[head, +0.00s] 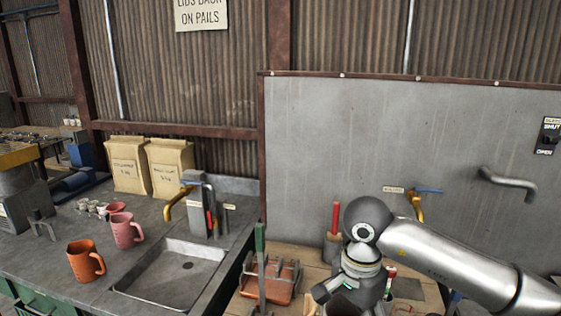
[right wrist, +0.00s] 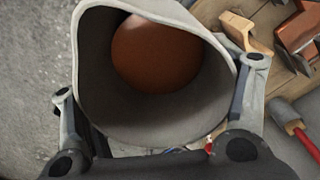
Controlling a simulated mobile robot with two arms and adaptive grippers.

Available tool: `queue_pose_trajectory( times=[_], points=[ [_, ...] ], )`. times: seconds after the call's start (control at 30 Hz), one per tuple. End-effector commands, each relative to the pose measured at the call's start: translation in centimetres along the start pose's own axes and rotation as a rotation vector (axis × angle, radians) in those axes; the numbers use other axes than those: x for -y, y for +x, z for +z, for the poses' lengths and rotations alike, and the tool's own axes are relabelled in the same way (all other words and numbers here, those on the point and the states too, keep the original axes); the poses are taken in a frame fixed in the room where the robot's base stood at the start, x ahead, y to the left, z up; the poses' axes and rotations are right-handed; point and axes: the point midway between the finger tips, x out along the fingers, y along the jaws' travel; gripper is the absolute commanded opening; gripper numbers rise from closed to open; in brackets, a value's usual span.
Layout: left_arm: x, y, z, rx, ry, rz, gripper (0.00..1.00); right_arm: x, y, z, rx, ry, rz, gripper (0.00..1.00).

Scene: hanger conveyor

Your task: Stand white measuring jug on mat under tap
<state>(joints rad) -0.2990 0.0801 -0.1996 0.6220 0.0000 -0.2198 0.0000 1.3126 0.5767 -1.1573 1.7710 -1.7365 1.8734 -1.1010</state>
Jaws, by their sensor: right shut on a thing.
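My right gripper (right wrist: 158,80) is shut on the white measuring jug (right wrist: 92,85), one finger on each side of it. The wrist view looks into the jug's open mouth, where a round orange-brown area shows inside; I cannot tell whether it is contents. In the head view my right gripper (head: 347,292) is low over the wooden bench and hides the jug. A brass tap (head: 419,208) with a blue lever sticks out of the grey wall panel. Below it lies a dark flat patch (head: 407,288), perhaps the mat, partly behind my arm. My left gripper is not in view.
A copper-coloured tray (head: 270,286), a green upright handle (head: 260,245) and a red-handled tool (head: 335,218) are left of my gripper. Further left are a sink (head: 165,280), another tap (head: 182,196), an orange jug (head: 84,262) and a pink jug (head: 124,231).

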Motion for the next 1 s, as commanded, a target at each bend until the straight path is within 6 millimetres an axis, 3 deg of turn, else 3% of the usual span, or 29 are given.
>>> queue_pose_trajectory(
  times=[0.2,0.5,0.83,1.0],
  points=[
    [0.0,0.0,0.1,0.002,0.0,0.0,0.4,-2.5,1.9,5.8,0.0,-0.5,-0.002,0.07],
    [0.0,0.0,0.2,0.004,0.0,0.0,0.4,-5.5,3.3,10.7,-0.001,-0.949,-0.003,0.07],
    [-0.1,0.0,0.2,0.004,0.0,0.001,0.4,-7.8,4.0,13.5,-0.001,-1.215,-0.002,0.07],
    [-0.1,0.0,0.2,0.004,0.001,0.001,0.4,-8.1,4.1,12.2,-0.002,-1.183,-0.001,0.07]
  ],
)
